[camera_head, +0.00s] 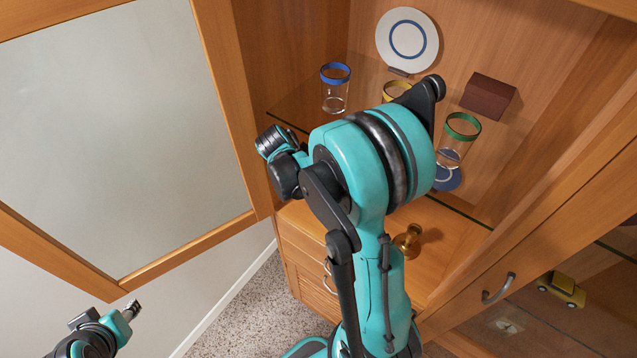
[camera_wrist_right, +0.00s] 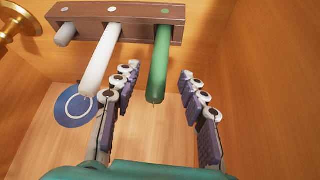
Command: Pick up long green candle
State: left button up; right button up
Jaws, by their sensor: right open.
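The long green candle (camera_wrist_right: 160,65) shows in the right wrist view, one end at a brown holder block (camera_wrist_right: 118,20) and the other pointing toward my wrist. My right gripper (camera_wrist_right: 158,76) is open, its fingers apart on either side of the green candle's free end, with gaps on both sides. A long white candle (camera_wrist_right: 97,65) lies just left of it, outside the left finger, and a short grey candle (camera_wrist_right: 66,35) is further left. In the head view my right arm hides the candles and right gripper. My left gripper (camera_head: 131,310) is only partly visible at bottom left; its jaws are unclear.
A glass shelf holds a blue-rimmed glass (camera_head: 335,90), a green-rimmed glass (camera_head: 458,140), a white plate (camera_head: 407,40) and a brown box (camera_head: 487,96). A brass object (camera_head: 408,241) stands below. An open cabinet door (camera_head: 125,140) is at left. A blue disc (camera_wrist_right: 75,106) lies near the white candle.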

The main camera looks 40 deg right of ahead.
jog(key=shift+x, duration=1.5)
jog(key=shift+s+r, duration=0.1)
grip_shut()
